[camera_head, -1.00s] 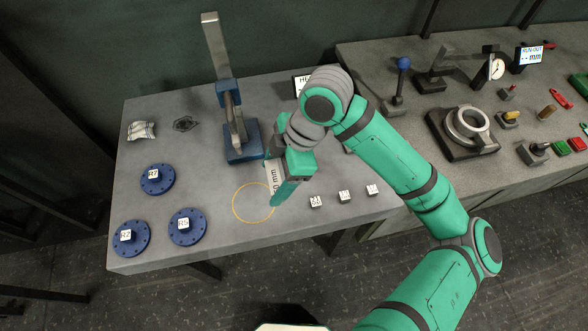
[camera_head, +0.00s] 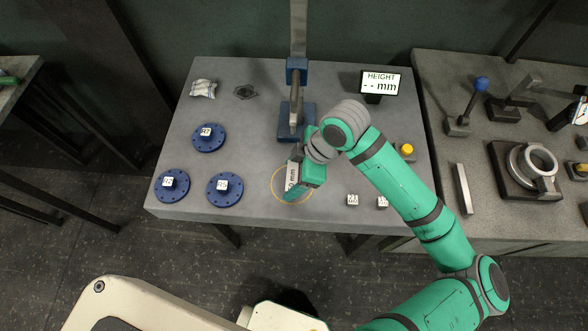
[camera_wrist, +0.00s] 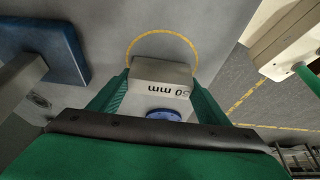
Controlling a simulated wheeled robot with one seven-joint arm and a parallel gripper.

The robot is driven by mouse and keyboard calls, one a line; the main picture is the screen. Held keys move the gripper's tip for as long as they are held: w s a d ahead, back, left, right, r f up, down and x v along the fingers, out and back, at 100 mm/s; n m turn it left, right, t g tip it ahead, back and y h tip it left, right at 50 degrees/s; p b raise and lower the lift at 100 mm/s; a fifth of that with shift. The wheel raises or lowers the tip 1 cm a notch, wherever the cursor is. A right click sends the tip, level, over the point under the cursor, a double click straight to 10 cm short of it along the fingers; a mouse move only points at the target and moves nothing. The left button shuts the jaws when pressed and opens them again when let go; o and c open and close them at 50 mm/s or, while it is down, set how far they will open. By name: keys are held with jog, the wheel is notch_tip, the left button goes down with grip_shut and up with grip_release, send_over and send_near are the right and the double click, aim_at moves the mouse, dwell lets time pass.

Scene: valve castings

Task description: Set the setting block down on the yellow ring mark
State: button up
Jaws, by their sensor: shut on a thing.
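The setting block (camera_head: 292,176), a pale grey block marked "50 mm", is held between the two green fingers of my gripper (camera_head: 298,186). In the wrist view the setting block (camera_wrist: 161,76) sits between the fingertips of my gripper (camera_wrist: 158,90). The yellow ring mark (camera_head: 273,186) is a thin circle on the grey table. In the head view the block and fingers overlap the ring and hide part of it. In the wrist view the ring mark (camera_wrist: 163,31) curves around the block's far side. I cannot tell whether the block touches the table.
Blue flanges (camera_head: 225,188) lie left of the ring on the table (camera_head: 250,150). A blue-based height stand (camera_head: 296,120) rises just behind it. Small labelled cubes (camera_head: 352,200) lie to the right. A height display (camera_head: 380,84) stands at the back.

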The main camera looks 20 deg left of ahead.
jog(key=shift+f, duration=0.2)
jog(key=o, duration=2)
jog(key=shift+o, duration=0.2)
jog(key=v, duration=1.2)
jog(key=shift+r, duration=0.1)
jog(key=shift+w, duration=0.1)
